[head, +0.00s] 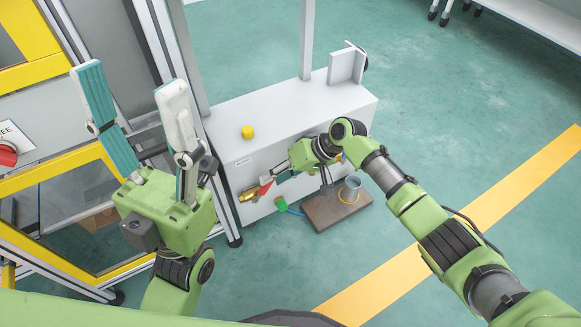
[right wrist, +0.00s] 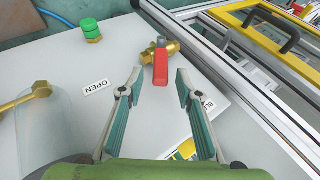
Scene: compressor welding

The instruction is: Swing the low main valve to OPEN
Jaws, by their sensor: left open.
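The low main valve is a brass body (right wrist: 171,47) with a red lever (right wrist: 161,68) on the white cabinet face. In the head view the red lever (head: 264,188) shows beside the brass body (head: 247,196), low on the cabinet front. An OPEN label (right wrist: 97,87) is left of the lever in the right wrist view. My right gripper (right wrist: 160,76) is open, its fingertips on either side of the lever's free end, with visible gaps. Whether it touches is unclear. My left gripper (head: 130,84) is open and empty, raised at the left, away from the valve.
The white cabinet (head: 288,112) has a yellow knob (head: 247,132) on top. A green cap (head: 281,203) with a blue hose is near the valve. A brown stand (head: 335,211) holds a grey cup (head: 352,183). Aluminium rails (right wrist: 240,85) run close on the right in the wrist view.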

